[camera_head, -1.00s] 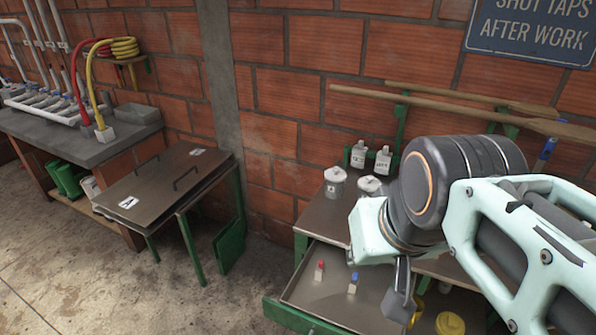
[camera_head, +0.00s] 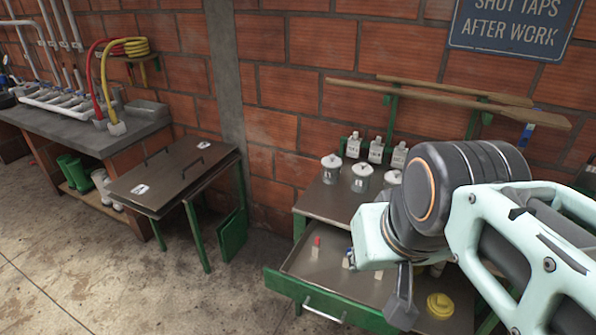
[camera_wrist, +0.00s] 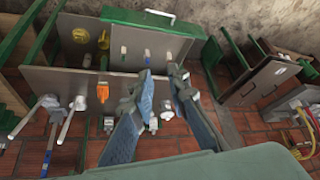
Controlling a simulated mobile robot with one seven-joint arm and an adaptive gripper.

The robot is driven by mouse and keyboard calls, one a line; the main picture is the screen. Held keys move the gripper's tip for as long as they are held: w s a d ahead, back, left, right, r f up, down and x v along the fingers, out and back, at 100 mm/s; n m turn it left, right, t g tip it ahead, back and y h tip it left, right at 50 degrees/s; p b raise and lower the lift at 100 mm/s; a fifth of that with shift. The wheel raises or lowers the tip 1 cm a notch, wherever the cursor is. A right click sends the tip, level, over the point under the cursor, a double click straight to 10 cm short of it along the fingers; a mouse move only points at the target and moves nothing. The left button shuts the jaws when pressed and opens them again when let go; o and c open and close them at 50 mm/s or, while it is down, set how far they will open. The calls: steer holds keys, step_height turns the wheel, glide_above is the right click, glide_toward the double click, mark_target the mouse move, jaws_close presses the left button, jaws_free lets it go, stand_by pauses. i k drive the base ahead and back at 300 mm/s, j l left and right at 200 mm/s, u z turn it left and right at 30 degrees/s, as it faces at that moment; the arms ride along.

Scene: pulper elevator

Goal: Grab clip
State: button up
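Small upright pieces stand in the open drawer (camera_head: 330,276) in the head view: one with a red top (camera_head: 316,247) and one with a blue top (camera_head: 347,259). They may be clips; I cannot tell which one is meant. In the wrist view a pale piece (camera_wrist: 124,53), a blue-topped piece (camera_wrist: 147,57) and a red-topped piece (camera_wrist: 170,55) stand in a row in the drawer. My gripper (camera_wrist: 163,74) is open, its fingertips apart near the blue and red pieces, with nothing visibly held. In the head view its finger (camera_head: 401,300) hangs at the drawer's right side, partly hiding the drawer.
Lidded jars (camera_head: 361,178) and white bottles (camera_head: 376,150) stand on the bench behind the drawer. A yellow lidded item (camera_head: 440,305) is at the right. The drawer handle (camera_head: 323,309) faces front. A metal-topped table (camera_head: 168,180) stands left, with open floor before it.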

mark_target(318, 246)
steer(key=k+l+z, duration=0.15)
steer(key=k, duration=0.65)
steer(key=z, duration=1.2)
steer(key=j+z, duration=0.15)
steer(key=z, duration=0.3)
steer(key=j+z, duration=0.15)
steer(key=z, duration=0.25)
steer(key=j, duration=3.1)
